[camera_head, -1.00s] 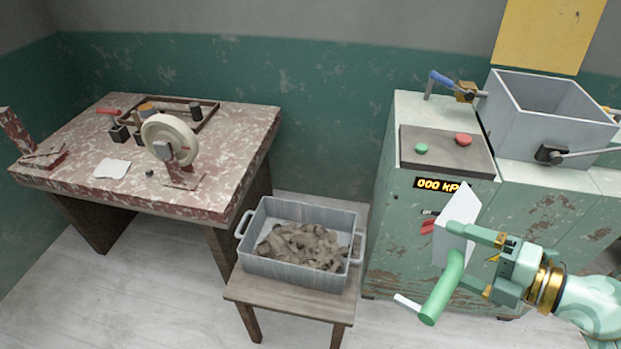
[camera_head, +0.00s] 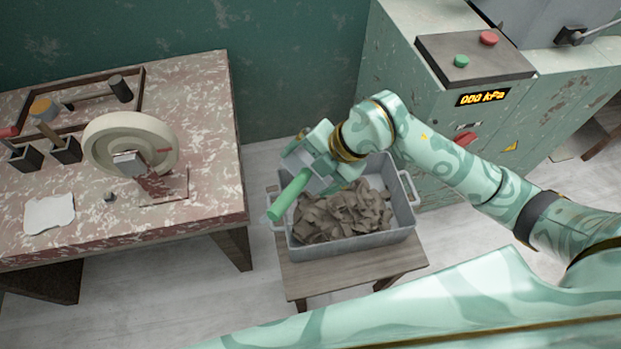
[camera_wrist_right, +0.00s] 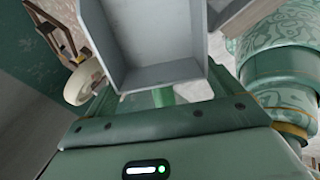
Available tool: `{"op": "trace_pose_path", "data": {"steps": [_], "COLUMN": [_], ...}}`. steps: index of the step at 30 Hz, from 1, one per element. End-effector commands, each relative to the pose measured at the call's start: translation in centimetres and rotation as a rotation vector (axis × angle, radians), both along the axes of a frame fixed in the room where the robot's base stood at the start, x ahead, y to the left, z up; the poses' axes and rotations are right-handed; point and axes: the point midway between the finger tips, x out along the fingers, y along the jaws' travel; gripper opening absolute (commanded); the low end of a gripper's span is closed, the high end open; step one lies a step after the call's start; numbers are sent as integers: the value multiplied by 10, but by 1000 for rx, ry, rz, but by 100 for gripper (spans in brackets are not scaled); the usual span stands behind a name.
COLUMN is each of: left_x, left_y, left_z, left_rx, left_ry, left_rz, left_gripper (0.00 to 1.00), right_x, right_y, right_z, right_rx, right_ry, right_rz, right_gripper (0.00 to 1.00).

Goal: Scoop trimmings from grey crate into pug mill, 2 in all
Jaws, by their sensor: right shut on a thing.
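The grey crate (camera_head: 352,243) holds a heap of grey-brown clay trimmings (camera_head: 343,213) and stands on a small wooden stool. My right gripper (camera_head: 308,174) is over the crate's back left part, shut on the scoop's green handle (camera_head: 288,196). In the wrist view the scoop's pale grey pan (camera_wrist_right: 150,40) shows beyond the gripper and looks empty. My left gripper is out of view.
A worn table (camera_head: 205,100) with a wheel (camera_head: 130,143) and small tools stands to the left. The wooden stool (camera_head: 350,275) carries the crate. The pug mill has a control panel (camera_head: 478,60) with a green and a red button. Its display reads 000 kPa.

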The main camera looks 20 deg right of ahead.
Motion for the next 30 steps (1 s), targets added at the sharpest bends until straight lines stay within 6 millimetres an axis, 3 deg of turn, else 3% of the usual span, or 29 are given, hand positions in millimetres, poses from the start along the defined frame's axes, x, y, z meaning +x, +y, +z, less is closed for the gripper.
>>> {"op": "trace_pose_path", "data": {"steps": [1, 3, 6, 14, 30], "left_x": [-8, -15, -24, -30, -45], "left_y": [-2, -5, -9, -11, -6], "left_z": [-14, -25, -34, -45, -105], "left_rx": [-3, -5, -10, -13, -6], "left_ry": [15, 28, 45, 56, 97], "left_rz": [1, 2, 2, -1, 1], "left_gripper": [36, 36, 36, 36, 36], "right_x": [7, 13, 19, 27, 34], "right_y": [4, 1, -10, -27, -59], "right_z": [-25, -56, -82, -101, -139], "right_rx": [-58, -127, -170, -164, 4], "right_ry": [90, 245, 402, 519, 593], "right_rz": [-59, -173, -298, -387, -333], "right_gripper": [62, 62, 62, 62, 62]}}
